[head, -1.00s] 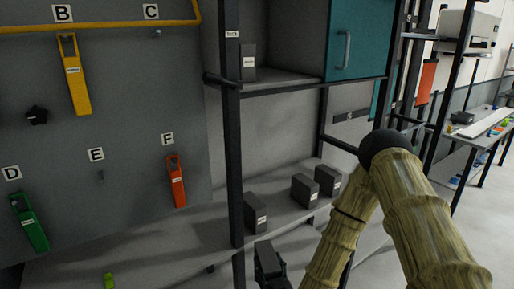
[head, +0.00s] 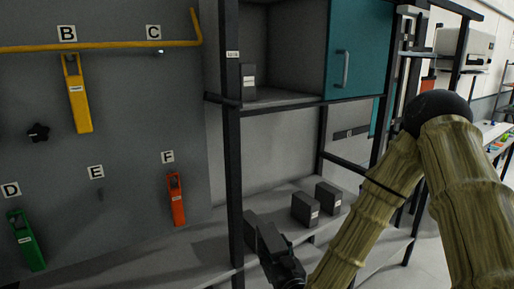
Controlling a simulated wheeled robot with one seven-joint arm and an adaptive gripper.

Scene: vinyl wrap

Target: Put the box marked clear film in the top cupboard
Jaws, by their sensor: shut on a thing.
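My gripper (head: 266,236) is at the lower shelf, below the cupboard, shut on a dark box (head: 250,224). The gripper partly hides this box, and no label shows on it. Two more dark boxes, one (head: 305,209) nearer and one (head: 328,197) farther right, stand on the lower shelf. Their labels are too small to read.
A dark upright post (head: 233,180) stands just left of my gripper. The cupboard's front rail (head: 300,103) crosses above. A grey panel at left carries yellow (head: 78,100), red (head: 176,200) and green (head: 27,242) tools. Lower shelf space between the boxes is narrow.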

